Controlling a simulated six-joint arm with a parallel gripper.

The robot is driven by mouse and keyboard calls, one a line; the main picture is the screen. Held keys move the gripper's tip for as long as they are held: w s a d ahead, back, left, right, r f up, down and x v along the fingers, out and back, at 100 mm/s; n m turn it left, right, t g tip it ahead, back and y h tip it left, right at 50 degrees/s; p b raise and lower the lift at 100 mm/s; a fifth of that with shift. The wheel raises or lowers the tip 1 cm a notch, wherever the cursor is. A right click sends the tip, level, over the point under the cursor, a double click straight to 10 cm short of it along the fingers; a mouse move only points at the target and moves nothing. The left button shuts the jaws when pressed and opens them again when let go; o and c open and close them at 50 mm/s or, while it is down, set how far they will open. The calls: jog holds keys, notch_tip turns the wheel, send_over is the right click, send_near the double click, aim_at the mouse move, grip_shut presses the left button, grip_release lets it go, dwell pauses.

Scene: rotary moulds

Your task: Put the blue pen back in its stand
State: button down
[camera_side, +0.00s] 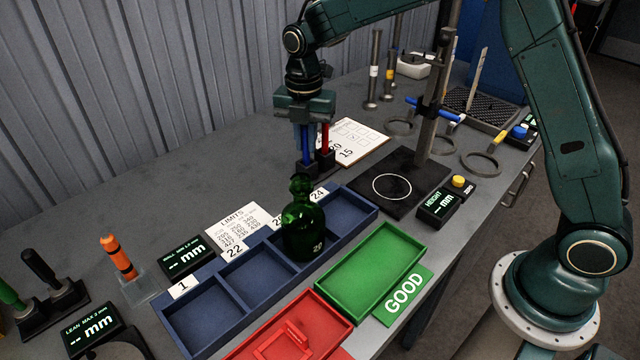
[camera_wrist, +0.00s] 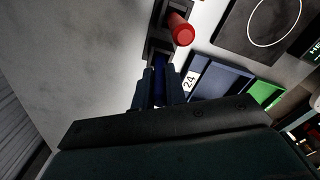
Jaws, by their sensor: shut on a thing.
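My gripper (camera_side: 304,138) is shut on the blue pen (camera_side: 305,150), which is upright over the black pen stand (camera_side: 318,165). The pen's lower end lines up with the stand's left block; I cannot tell how deep it sits. The red pen (camera_side: 325,138) stands upright in the other block. In the wrist view the blue pen (camera_wrist: 159,63) shows between the fingertips (camera_wrist: 159,78), at one block of the stand (camera_wrist: 152,46). The red pen (camera_wrist: 181,30) is just beyond it. The fingers hide much of the blue pen.
A white printed sheet (camera_side: 358,138) lies behind the stand. The blue divided tray (camera_side: 200,345) with a green bottle (camera_side: 303,220) is in front. A black height-gauge base (camera_side: 410,170) is to the right. Bare table (camera_side: 170,190) lies to the left.

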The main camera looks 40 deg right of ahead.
jog(key=shift+f, duration=0.15)
jog(key=c, duration=1.3)
grip_release()
jog(key=shift+c, duration=0.2)
notch_tip(320, 180, up, 14)
jog(key=shift+s, duration=0.1)
